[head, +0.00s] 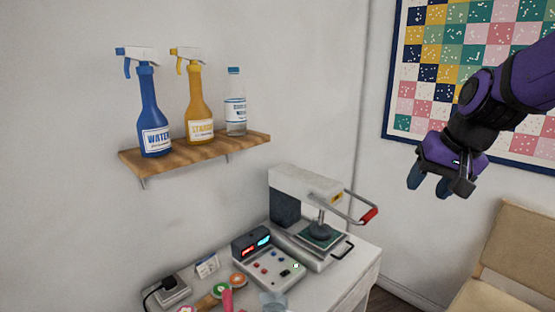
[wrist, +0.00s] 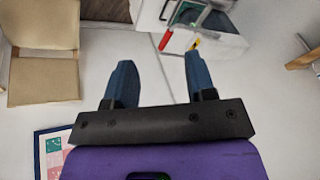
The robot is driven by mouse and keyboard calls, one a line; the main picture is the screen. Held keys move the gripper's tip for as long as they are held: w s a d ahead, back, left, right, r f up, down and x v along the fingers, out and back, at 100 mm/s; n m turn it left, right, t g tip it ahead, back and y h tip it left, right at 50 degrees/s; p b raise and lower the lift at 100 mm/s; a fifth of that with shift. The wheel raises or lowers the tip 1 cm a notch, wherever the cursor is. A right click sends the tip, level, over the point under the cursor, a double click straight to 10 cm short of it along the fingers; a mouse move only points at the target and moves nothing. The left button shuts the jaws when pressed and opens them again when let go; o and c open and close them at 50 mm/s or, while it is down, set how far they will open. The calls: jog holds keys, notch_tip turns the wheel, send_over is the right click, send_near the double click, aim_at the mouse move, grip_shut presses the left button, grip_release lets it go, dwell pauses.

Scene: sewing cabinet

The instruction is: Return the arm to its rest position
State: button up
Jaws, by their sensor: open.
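My purple arm reaches in from the upper right of the head view. My gripper (head: 429,187) hangs in the air in front of the far wall, right of the press and above table height. In the wrist view my gripper (wrist: 160,75) shows two blue fingers spread apart with nothing between them. It is open and empty and touches nothing.
A white press (head: 305,190) with a red-tipped handle and a control box (head: 268,262) stand on the white table (head: 355,283). A wooden shelf (head: 200,152) holds bottles at left. A chair (head: 515,250) stands lower right, below a patchwork quilt (head: 455,45).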

jog(key=s+d+r+n+h, duration=0.1)
jog(key=s, duration=0.7)
jog(key=s+d+r+n, duration=0.1)
jog(key=s, duration=0.8)
jog(key=shift+r+n+t+h, duration=0.25)
jog(key=shift+n+t+h, duration=0.15)
